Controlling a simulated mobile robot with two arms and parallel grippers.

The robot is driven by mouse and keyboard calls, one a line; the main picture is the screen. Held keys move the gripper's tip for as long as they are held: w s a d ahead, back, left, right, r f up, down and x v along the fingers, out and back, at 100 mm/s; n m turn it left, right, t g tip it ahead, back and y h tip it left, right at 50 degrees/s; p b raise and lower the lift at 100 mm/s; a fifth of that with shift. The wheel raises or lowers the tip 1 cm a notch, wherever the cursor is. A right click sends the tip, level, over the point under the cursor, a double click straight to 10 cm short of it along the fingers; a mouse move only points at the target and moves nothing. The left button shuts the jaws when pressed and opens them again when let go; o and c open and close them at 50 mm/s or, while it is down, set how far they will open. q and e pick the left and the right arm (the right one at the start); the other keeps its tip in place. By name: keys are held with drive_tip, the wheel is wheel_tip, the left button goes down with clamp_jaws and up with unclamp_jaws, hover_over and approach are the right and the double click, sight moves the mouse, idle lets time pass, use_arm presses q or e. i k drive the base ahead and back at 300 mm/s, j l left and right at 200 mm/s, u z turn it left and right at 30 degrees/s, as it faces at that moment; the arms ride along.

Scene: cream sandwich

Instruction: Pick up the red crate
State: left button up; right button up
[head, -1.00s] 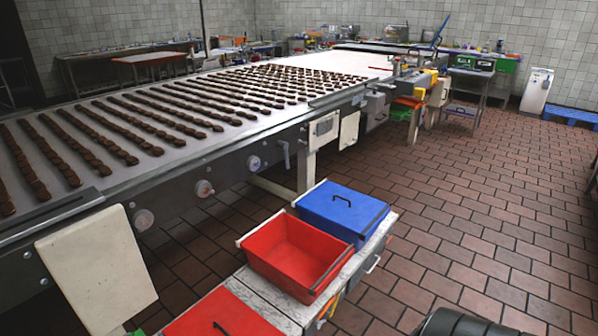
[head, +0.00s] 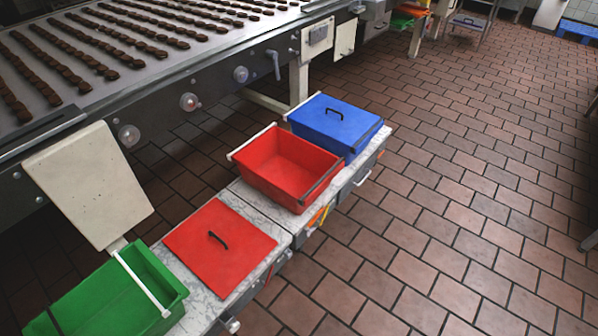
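The red crate (head: 283,166) is open and looks empty. It stands on the marble-topped counter (head: 250,202), between a blue crate and a flat red lid. It has a pale bar along its upper left edge and a dark bar along its right edge. Neither of my grippers shows in the head view.
The blue crate with a handled lid (head: 336,124) stands close behind the red crate. The red lid (head: 219,247) lies in front, and a green crate (head: 117,290) is at lower left. A conveyor with chocolate rows (head: 165,85) runs along the left. The tiled floor (head: 440,215) at right is clear.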

sight(282, 166)
drive_tip(key=u, duration=1.8)
drive_tip(key=z, duration=1.8)
drive_tip(key=i+l, duration=0.45)
